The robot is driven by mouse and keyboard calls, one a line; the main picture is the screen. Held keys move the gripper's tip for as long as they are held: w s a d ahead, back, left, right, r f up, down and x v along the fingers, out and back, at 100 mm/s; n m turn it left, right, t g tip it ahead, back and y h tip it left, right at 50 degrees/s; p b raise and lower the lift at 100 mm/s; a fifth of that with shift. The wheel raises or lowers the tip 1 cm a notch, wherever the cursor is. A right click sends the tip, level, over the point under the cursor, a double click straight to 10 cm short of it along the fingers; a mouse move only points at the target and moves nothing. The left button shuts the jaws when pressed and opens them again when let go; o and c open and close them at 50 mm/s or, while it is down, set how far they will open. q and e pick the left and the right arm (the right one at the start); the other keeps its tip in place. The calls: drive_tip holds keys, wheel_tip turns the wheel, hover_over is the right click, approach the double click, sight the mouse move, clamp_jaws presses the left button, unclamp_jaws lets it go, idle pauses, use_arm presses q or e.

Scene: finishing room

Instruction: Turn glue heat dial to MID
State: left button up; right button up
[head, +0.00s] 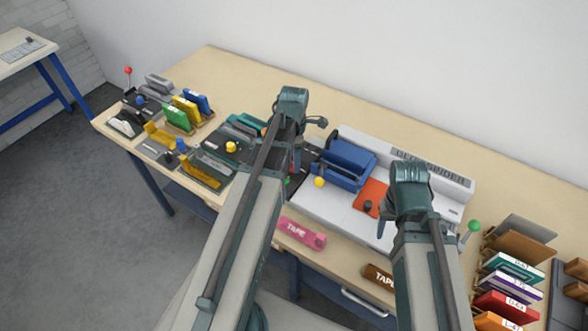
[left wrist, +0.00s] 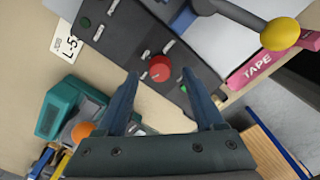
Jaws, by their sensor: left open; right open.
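The glue binder (head: 330,206) is a pale machine with a blue carriage, at the middle right of the bench in the head view. Its dark control panel (left wrist: 128,40) shows in the left wrist view, with a round red knob (left wrist: 160,68), green lamps and small white labels that I cannot read. I cannot tell which control is the heat dial. My left gripper (left wrist: 160,76) is open, its fingertips on either side of the red knob in that picture; contact is unclear. In the head view my left gripper (head: 297,165) hides much of the panel. My right gripper (head: 382,228) is open above the binder's front.
An orange plate with a black knob (head: 368,206) lies near my right gripper. A yellow ball handle (head: 320,182), a pink tape box (head: 301,234) and a brown tape box (head: 379,275) are near the front. Coloured books (head: 512,265) stand right; several tools stand left.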

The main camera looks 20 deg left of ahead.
use_arm(q)
wheel_tip(320, 180, down, 2)
drive_tip(key=shift+f+b, duration=0.15)
drive_tip(key=shift+b, duration=0.5)
clamp_jaws()
